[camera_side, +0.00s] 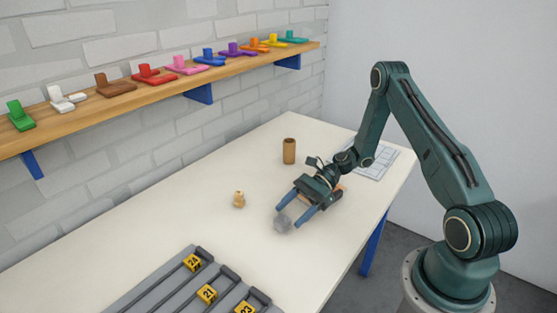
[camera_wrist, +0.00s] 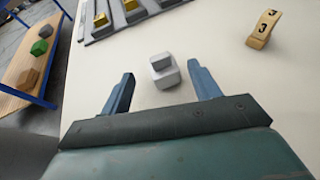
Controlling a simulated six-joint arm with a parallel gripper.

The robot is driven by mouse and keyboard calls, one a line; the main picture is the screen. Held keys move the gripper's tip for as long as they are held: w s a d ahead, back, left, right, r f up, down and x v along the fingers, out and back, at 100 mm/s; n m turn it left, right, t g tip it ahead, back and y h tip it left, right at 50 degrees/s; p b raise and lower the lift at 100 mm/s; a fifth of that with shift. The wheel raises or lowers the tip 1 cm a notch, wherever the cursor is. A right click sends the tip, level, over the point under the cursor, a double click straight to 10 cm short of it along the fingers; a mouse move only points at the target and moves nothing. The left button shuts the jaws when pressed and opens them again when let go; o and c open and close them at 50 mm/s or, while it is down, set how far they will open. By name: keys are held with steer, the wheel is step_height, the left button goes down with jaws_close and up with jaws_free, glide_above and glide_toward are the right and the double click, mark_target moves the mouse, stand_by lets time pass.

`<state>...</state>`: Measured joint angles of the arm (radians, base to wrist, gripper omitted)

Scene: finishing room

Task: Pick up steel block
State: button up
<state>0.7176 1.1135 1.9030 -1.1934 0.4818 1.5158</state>
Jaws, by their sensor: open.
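The steel block (camera_side: 283,223) is a small grey piece on the white table, and it also shows in the wrist view (camera_wrist: 166,78) with a smaller, darker grey top part. My gripper (camera_side: 292,217) is open, with its two blue fingers pointing down toward the table beside the block. In the wrist view my gripper (camera_wrist: 160,88) has one finger to the left and one to the right of the block, with clear gaps on both sides. The block sits between or just beyond the fingertips, and I cannot tell the exact depth. Nothing is held.
A wooden piece (camera_side: 239,200), marked 3 in the wrist view (camera_wrist: 262,28), stands left of the gripper. A brown cylinder (camera_side: 289,151) stands behind. A grey rack (camera_side: 150,291) with yellow numbered tags lies at the front. A wall shelf (camera_side: 150,88) carries coloured pieces.

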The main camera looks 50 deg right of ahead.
mark_target(281, 220)
steer(key=shift+w+a+f, duration=0.15)
steer(key=shift+a+f, duration=0.15)
steer(key=shift+a, duration=0.35)
steer(key=shift+x, duration=2.55)
steer(key=shift+w, duration=0.2)
steer(key=shift+r, duration=0.1)
steer(key=c, duration=1.2)
steer(key=shift+r, duration=0.1)
step_height(281, 220, up, 20)
